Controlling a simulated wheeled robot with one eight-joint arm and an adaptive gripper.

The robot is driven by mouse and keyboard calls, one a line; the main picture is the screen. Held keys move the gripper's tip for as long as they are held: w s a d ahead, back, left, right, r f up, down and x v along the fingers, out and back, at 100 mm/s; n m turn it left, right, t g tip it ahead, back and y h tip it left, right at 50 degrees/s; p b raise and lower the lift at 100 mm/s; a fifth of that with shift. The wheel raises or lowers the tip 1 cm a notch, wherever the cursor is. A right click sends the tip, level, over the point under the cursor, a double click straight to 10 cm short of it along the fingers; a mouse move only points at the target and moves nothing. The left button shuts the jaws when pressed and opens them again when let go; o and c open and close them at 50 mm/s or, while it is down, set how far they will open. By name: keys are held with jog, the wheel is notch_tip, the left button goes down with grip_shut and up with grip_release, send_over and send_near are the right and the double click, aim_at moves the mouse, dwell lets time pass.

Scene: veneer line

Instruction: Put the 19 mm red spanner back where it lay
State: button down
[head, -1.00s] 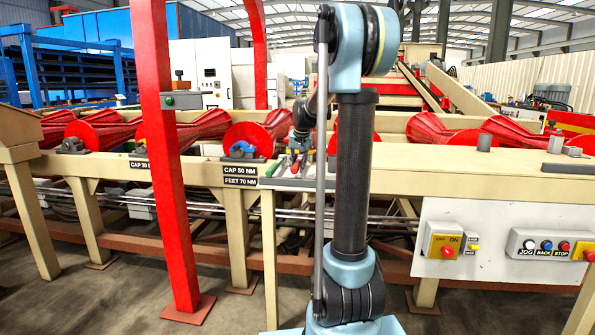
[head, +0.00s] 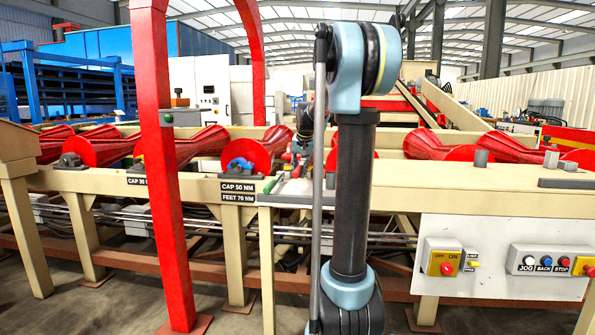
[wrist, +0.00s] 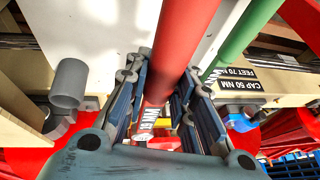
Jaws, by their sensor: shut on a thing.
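The red spanner (wrist: 182,45) shows in the wrist view as a thick red handle running from the top edge down between the fingers. Its lower end, with pale lettering, is partly hidden by my gripper. My gripper (wrist: 162,95) is shut on the red spanner, with finger pads on both sides of it. A green-handled tool (wrist: 248,35) lies just right of it, and its end also shows in the head view (head: 271,185). In the head view my arm and its rod hide most of the gripper and the red spanner. I cannot tell whether the spanner touches the surface below.
A pale tool surface (wrist: 105,30) lies under the tools. A grey cylinder (wrist: 68,82) stands to the left in the wrist view. The CAP 50 NM label (head: 239,187) is on the beam. A red post (head: 160,200) stands left of my arm. Red rollers (head: 250,155) lie behind.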

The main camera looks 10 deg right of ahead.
jog(key=shift+f, duration=0.1)
jog(key=shift+f, duration=3.35)
jog(key=c, duration=1.3)
grip_release()
jog(key=shift+r, duration=0.15)
jog(key=shift+r, duration=3.9)
